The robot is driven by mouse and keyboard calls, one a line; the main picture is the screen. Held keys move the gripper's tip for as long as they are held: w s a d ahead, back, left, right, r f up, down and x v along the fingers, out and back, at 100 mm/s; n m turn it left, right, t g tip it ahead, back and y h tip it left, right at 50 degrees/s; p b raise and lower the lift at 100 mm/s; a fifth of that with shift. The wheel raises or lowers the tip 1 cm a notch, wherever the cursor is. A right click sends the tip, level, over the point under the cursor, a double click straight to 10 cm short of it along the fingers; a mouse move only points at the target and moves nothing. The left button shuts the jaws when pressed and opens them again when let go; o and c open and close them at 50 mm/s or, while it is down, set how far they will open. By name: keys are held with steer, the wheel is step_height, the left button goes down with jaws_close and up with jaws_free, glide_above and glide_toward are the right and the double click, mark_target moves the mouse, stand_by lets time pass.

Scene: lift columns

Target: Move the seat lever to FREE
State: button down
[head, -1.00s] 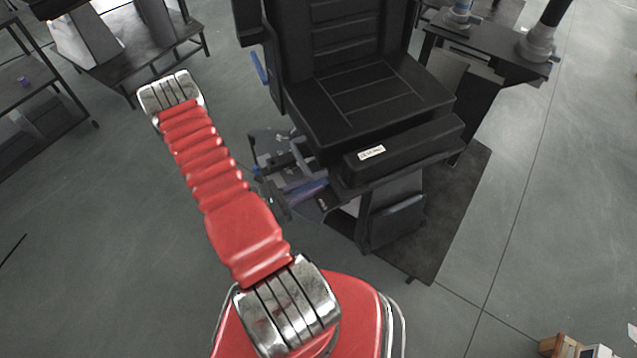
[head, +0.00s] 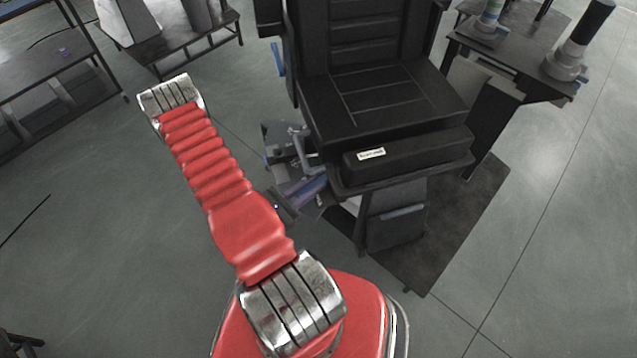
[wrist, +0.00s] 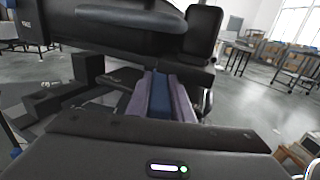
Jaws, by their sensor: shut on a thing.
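The black seat (head: 380,100) stands right of my red arm in the head view. A blue-purple bar (head: 305,190) shows low at its left side, beside a grey bracket (head: 300,145). In the wrist view, my gripper (wrist: 160,93) has two purple-grey fingers pointing at the seat's underside. A blue strip (wrist: 160,97), seemingly the seat lever, lies between them, and the fingers are shut on it. I cannot read any FREE mark, nor tell the lever's setting.
A black seat base plate (head: 455,230) lies on the grey floor. A bench with columns (head: 515,65) stands at the back right, and other tables (head: 185,40) at the back left.

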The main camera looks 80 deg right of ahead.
steer(key=shift+s+d, duration=0.1)
steer(key=shift+s, duration=0.1)
steer(key=c, duration=1.5)
jaws_free()
steer(key=shift+c, duration=0.2)
steer(key=shift+w, duration=0.1)
steer(key=shift+v, duration=0.95)
steer(key=v, duration=1.2)
